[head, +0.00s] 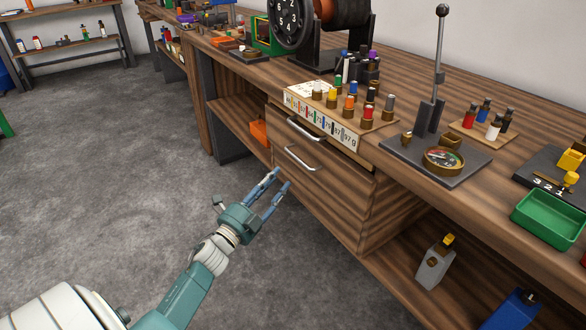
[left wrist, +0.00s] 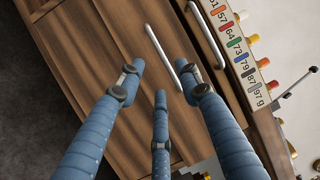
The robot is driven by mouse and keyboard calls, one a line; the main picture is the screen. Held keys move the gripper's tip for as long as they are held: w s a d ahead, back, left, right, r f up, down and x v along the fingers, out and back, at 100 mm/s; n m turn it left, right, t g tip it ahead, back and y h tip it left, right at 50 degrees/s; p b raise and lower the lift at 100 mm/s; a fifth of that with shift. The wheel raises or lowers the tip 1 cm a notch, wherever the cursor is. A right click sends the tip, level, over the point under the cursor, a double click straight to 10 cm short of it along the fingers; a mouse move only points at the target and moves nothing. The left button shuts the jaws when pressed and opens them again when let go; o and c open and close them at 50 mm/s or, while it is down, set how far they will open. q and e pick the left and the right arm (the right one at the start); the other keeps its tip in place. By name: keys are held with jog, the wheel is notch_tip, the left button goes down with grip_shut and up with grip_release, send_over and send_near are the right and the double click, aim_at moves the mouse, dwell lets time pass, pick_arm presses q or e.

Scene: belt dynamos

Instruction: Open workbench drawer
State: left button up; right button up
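The wooden workbench (head: 460,85) has a drawer unit under its top. The upper drawer (head: 335,148) has a metal bar handle (head: 306,130), also in the left wrist view (left wrist: 206,33). The larger lower drawer (head: 325,195) has a similar bar handle (head: 300,158), seen at the middle of the left wrist view (left wrist: 162,53). My left gripper (head: 281,178) is open and empty, in front of the lower drawer. Its three blue fingers (left wrist: 161,75) are spread and point at the lower handle, apparently without touching it. My right gripper is not in view.
A numbered rack with coloured pegs (head: 345,112) stands on the bench above the drawers. A lever device (head: 435,160) and a green tray (head: 550,220) are to the right. A grey bottle (head: 434,265) is on the lower shelf. The grey floor at left is open.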

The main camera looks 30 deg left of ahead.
pick_arm(q)
jog(key=w+r, duration=0.1)
jog(key=w, duration=0.8)
jog(key=shift+r+b, duration=0.3)
jog(key=shift+b, duration=0.1)
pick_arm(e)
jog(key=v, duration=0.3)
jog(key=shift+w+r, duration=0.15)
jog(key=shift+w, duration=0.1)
pick_arm(q)
jog(key=shift+w, duration=0.1)
jog(key=shift+c, duration=0.3)
grip_shut()
